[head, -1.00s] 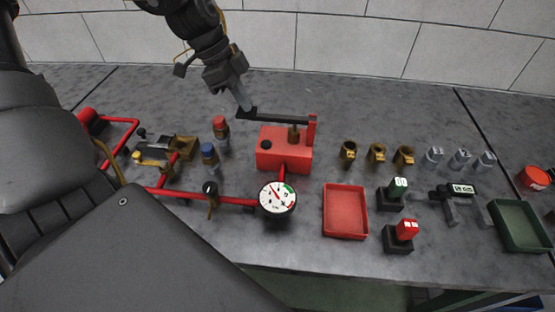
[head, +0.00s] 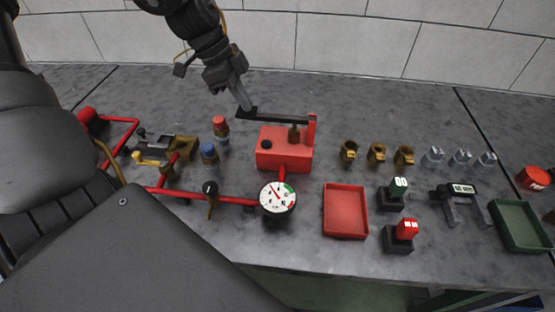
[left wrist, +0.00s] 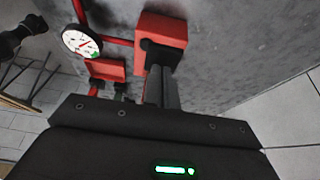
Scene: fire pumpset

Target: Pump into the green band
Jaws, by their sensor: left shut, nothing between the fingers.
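The red hand pump (head: 284,154) stands mid-bench, its dark lever (head: 283,119) reaching left from a red upright, roughly level. My left gripper (head: 247,107) is shut and empty, its tips at the lever's black left end from above; contact is hard to tell. In the left wrist view the fingers (left wrist: 160,88) point at a black block before the red pump (left wrist: 161,28). The gauge also shows in the wrist view (left wrist: 82,41). My right gripper is not in view.
Red pipe (head: 236,201) with a black-handled valve (head: 211,189) runs left from the gauge. Red-capped (head: 220,127) and blue-capped (head: 209,152) fittings stand left of the pump. A red tray (head: 345,236) and brass fittings (head: 377,153) lie to the right. Bench behind the pump is clear.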

